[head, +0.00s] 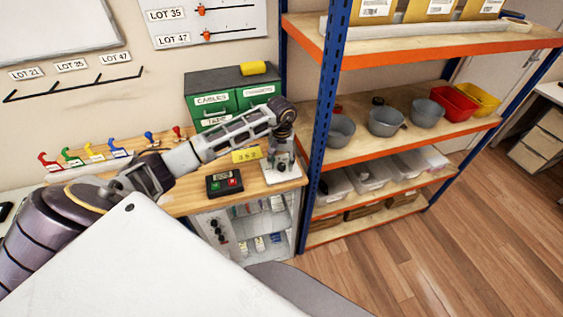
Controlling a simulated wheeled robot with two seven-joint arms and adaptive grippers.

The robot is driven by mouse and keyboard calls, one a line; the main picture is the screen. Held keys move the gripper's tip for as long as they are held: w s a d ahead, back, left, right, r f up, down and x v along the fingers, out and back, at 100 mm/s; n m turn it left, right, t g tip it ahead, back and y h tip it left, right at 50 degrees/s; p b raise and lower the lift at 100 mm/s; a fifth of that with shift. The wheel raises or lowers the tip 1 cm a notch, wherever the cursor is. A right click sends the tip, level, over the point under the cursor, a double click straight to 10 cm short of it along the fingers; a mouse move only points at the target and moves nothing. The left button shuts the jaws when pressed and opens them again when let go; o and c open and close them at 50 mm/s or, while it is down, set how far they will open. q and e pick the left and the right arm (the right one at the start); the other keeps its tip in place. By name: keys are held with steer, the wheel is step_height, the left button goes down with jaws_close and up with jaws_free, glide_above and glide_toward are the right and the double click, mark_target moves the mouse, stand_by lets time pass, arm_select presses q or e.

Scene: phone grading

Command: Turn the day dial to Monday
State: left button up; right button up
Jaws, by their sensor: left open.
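My left arm reaches across the workbench (190,202) from the left. My left gripper (281,160) points down at the bench's right end, with its fingers open. Below it is a small white plate (283,177) with a dark part on it; the gripper covers much of it. I cannot tell whether this carries the day dial, and no day names are readable. I cannot tell whether the fingers touch anything. My right gripper is not in view.
A black box with a green and a red button (224,184) and a yellow number sign (246,155) are left of the gripper. Green drawers (212,101) stand behind the arm. A blue shelf post (324,120) rises close on the right. Coloured hooks (72,157) line the back.

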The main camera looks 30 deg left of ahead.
arm_select(q)
steer(key=shift+f, duration=0.55)
steer(key=c, duration=1.1)
steer(key=shift+o, duration=0.2)
